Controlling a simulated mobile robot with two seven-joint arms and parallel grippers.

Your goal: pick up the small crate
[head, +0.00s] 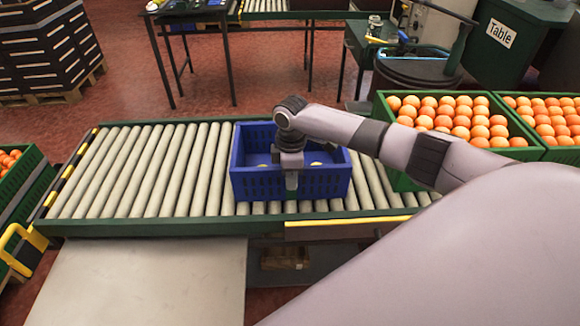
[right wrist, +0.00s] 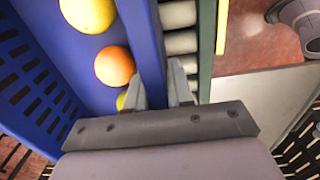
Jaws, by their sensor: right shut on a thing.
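The small blue crate (head: 250,186) rests on the roller conveyor (head: 140,172). My right gripper (head: 291,180) reaches down over the crate's near wall, around its middle. In the right wrist view, the two fingers (right wrist: 160,88) stand on either side of the crate's blue wall (right wrist: 140,30) and are shut on it. A yellow fruit (right wrist: 88,14) and an orange one (right wrist: 115,66) lie inside, with another yellow one partly hidden by a finger. My left gripper is not in view.
Green crates full of oranges (head: 455,120) stand at the right, partly behind my right arm. Another green crate (head: 25,180) stands at the left edge. A dark table (head: 230,22) is behind the conveyor. The rollers left of the blue crate are bare.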

